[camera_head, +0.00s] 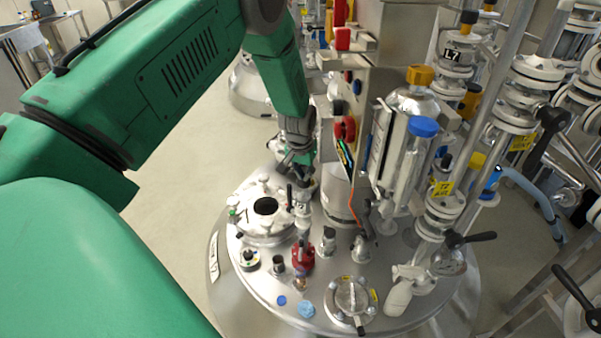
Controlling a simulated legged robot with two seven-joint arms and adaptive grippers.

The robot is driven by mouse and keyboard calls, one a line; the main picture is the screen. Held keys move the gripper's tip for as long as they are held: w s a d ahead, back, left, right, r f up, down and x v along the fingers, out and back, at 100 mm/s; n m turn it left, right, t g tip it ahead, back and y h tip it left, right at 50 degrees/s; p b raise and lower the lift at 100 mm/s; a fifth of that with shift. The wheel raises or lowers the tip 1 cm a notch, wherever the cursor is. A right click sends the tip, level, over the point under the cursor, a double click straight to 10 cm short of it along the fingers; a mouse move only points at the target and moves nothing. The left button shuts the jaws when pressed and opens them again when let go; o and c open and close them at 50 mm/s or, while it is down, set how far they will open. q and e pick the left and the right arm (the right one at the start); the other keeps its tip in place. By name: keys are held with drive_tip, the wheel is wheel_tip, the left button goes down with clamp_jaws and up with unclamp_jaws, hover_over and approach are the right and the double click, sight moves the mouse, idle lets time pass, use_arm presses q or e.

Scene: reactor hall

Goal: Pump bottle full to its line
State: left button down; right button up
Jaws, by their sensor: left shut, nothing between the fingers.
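My left arm comes in from the left, and its gripper (300,160) is shut and empty above the back of the steel reactor lid (325,260), beside the upright panel (358,110). Its fingertips are small and partly hard to make out among the fittings. I cannot tell which, if either, is the task's bottle. No fill line or liquid level can be made out. My right gripper is out of view.
The lid carries a round port with a dark opening (265,206), a red fitting (302,256), a clamped sight port (351,300) and several valves. Steel pipes with a black-handled valve (470,238) crowd the right. Open floor (190,190) lies left of the reactor.

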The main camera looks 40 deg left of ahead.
sight(303, 182)
use_arm(q)
drive_tip(key=shift+f+b, duration=1.4)
drive_tip(key=shift+f, duration=0.9)
drive_tip(key=shift+r+p, duration=2.55)
drive_tip(key=shift+r, duration=0.7)
wheel_tip(303, 182, up, 6)
drive_tip(key=p, duration=0.4)
